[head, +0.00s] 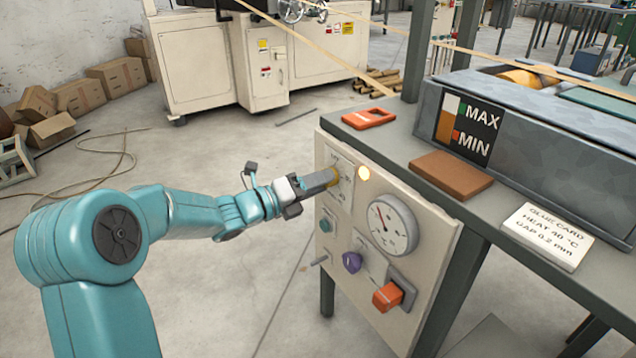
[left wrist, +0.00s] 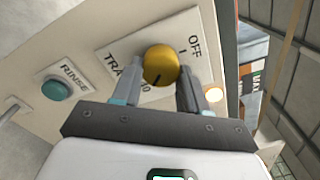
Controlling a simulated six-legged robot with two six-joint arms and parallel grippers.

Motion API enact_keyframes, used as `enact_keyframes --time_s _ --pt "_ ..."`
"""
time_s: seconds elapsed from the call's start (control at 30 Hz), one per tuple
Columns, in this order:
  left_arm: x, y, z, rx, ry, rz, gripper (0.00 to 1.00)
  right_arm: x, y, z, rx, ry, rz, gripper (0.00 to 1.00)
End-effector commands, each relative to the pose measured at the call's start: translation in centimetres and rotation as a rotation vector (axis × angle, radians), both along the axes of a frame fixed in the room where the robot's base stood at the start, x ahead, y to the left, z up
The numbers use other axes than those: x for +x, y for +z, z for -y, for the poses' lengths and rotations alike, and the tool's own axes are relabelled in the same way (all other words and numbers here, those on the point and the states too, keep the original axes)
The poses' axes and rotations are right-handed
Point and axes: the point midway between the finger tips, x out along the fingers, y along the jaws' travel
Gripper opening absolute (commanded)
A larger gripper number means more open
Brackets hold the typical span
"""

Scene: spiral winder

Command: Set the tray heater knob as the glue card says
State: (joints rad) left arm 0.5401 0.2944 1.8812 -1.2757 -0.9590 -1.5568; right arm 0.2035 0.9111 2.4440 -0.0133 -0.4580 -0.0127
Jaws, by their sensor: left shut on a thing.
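The yellow tray heater knob (left wrist: 160,65) sits on a white label plate (left wrist: 118,48) reading "TRA..." and "OFF"; part of the lettering is hidden. My left gripper (head: 322,182) reaches the panel from the left and is shut on the knob. In the left wrist view its two fingers (left wrist: 160,82) stand on either side of the knob. A dark line on the knob's face points down toward a partly covered number ending in 0. The glue card (head: 548,236) lies on the bench and reads "HEAT 40 °C" and "GAP 0.2 mm". My right gripper is not in view.
The panel (head: 440,262) also carries a lit lamp (head: 363,173), a round gauge (head: 392,224), a purple knob (head: 352,262), an orange switch (head: 387,296) and a teal RINSE button (left wrist: 56,90). The grey MAX/MIN tray (head: 560,130) stands on the bench above.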

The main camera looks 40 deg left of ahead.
Motion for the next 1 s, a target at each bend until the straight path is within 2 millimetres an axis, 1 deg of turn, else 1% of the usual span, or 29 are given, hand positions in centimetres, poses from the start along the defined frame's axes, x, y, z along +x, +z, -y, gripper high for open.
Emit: enact_keyframes --time_s 0.27,0.63,0.67,0.7,0.73,1.0 --pt "-0.05 -0.2 -0.03 0.044 0.0 0.014 0.13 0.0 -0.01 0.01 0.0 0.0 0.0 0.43" --pt "-0.05 -0.18 -0.03 0.048 0.0 0.016 0.13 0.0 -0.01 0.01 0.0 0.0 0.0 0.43" --pt "-0.05 -0.18 -0.03 0.048 0.0 0.016 0.5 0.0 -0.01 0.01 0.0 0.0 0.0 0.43" --pt "-0.04 -0.18 -0.04 0.048 0.0 0.016 0.63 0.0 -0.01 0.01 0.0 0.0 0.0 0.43" --pt "-0.04 -0.17 -0.03 0.048 0.0 0.016 0.69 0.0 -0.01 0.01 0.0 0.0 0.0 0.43" --pt "-0.05 -0.06 -0.04 0.046 0.0 0.017 0.69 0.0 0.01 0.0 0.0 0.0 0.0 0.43"
